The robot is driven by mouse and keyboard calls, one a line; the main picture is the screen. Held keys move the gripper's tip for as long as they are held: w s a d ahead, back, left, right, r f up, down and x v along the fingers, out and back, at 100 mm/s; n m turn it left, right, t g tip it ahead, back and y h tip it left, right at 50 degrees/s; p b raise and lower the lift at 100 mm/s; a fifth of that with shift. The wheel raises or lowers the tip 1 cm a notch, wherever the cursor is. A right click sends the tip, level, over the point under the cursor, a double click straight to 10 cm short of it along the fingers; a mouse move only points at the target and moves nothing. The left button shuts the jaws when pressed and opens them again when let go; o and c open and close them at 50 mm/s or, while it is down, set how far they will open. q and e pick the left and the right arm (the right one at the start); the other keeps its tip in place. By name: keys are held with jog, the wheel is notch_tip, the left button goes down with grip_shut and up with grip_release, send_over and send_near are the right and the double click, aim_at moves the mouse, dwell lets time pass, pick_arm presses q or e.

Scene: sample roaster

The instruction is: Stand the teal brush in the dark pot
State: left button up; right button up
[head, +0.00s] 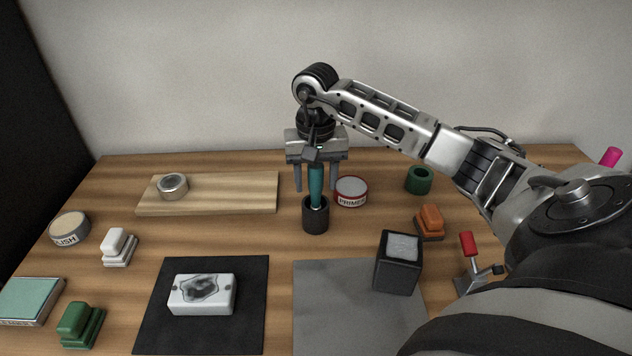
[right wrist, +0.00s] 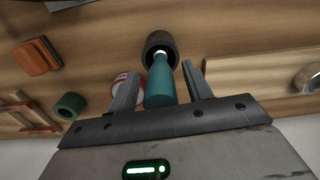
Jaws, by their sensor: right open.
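The teal brush (head: 316,182) stands upright with its lower end inside the dark pot (head: 315,219). The brush also shows in the right wrist view (right wrist: 161,84), with the pot (right wrist: 159,46) beyond it. My right gripper (head: 316,188) is open around the brush handle, with a finger on each side and a gap between each finger and the handle. In the right wrist view my right gripper (right wrist: 160,88) has its fingers spread to either side of the brush. My left gripper is not in view.
A primer tin (head: 351,191) stands close to the right of the pot. A wooden board (head: 236,192) with a tape roll (head: 173,186) lies at the back left. A dark box (head: 397,264) stands front right. The wood between pot and black mat (head: 252,329) is clear.

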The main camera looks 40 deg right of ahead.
notch_tip(320, 180, up, 11)
jog(key=shift+f, duration=0.1)
dwell(0.7)
